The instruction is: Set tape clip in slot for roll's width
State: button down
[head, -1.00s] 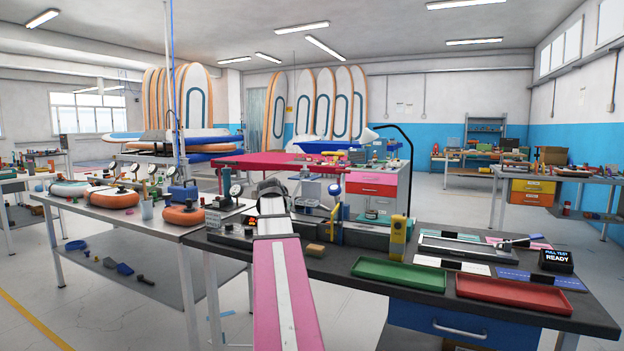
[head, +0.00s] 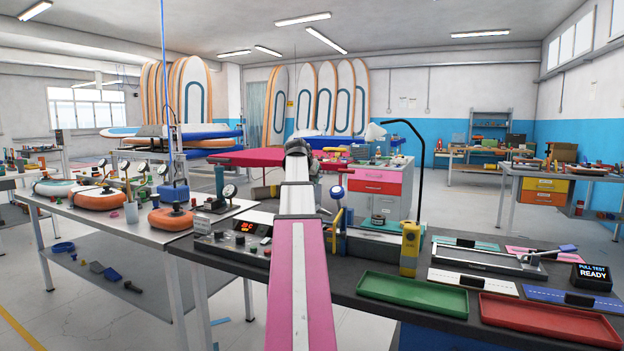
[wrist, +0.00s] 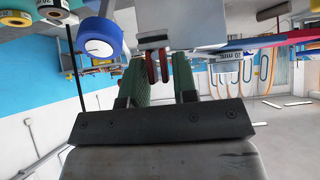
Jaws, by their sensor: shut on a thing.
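My gripper (wrist: 158,78) shows in the wrist view with two green fingers closed around a small red part (wrist: 164,66). This may be the tape clip, but most of it is hidden. A white block (wrist: 152,24) is just beyond the fingertips; I cannot tell whether they touch. A blue roll with a white face (wrist: 99,45) is to the left of the block. In the head view my pink arm reaches forward and hides the fingers. A blue round part on a stand (head: 337,192) is right of the arm. No clip slot can be made out.
On the dark bench are a control panel (head: 228,245), a yellow device (head: 410,247), a green tray (head: 412,311) and a red tray (head: 548,325). An orange float (head: 171,220) sits on the left table.

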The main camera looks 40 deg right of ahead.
jog(key=shift+a, duration=0.1)
jog(key=shift+f, duration=2.95)
jog(key=shift+f, duration=1.1)
jog(key=c, duration=1)
grip_release()
jog(key=shift+o, duration=0.9)
jog(key=v, duration=1)
jog(key=shift+s+a+r, duration=0.25)
